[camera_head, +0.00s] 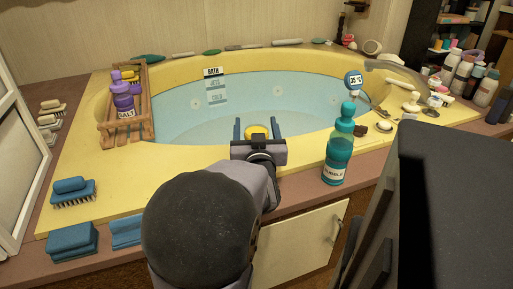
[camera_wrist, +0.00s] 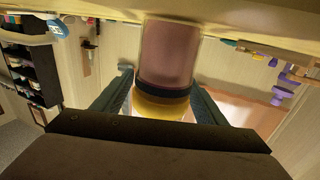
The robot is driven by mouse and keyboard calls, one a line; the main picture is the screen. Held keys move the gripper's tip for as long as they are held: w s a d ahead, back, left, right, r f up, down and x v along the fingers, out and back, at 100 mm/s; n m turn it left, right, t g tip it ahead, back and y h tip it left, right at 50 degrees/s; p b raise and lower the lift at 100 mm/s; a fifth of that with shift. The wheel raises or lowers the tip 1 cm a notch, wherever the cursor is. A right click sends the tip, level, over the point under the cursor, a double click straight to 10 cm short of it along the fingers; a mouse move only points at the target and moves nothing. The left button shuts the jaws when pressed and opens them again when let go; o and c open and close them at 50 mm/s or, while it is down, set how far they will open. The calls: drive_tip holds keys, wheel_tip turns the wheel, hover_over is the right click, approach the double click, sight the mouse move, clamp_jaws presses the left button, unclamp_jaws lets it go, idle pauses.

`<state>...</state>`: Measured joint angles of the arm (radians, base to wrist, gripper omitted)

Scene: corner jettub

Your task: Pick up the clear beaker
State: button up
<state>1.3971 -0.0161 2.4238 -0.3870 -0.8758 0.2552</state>
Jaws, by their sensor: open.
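My gripper (camera_head: 257,126) reaches over the front rim of the tub with its fingers open. A round yellow top (camera_head: 257,132) shows between the fingers, and the gripper's body hides what is below it. In the wrist view, which is upside down, the same yellow part (camera_wrist: 160,106) sits between the open fingers (camera_wrist: 160,98). It joins a dark band and a see-through pinkish cylinder (camera_wrist: 168,52). This looks like the clear beaker, but I cannot be sure. I cannot tell whether the fingers touch it.
A teal bubble bottle (camera_head: 337,158) stands on the front rim right of my gripper. A wooden rack (camera_head: 106,129) with a purple salt bottle (camera_head: 122,98) is at left. A blue brush (camera_head: 73,192) and blue sponge (camera_head: 71,240) lie front left. The tub basin (camera_head: 180,95) is open beyond.

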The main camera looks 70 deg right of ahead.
drive_tip(key=c, duration=1.2)
drive_tip(key=shift+c, duration=0.2)
drive_tip(key=shift+r, duration=0.25)
wheel_tip(320, 180, up, 9)
drive_tip(key=p, duration=0.6)
drive_tip(key=shift+r, duration=0.2)
drive_tip(key=shift+r, duration=0.1)
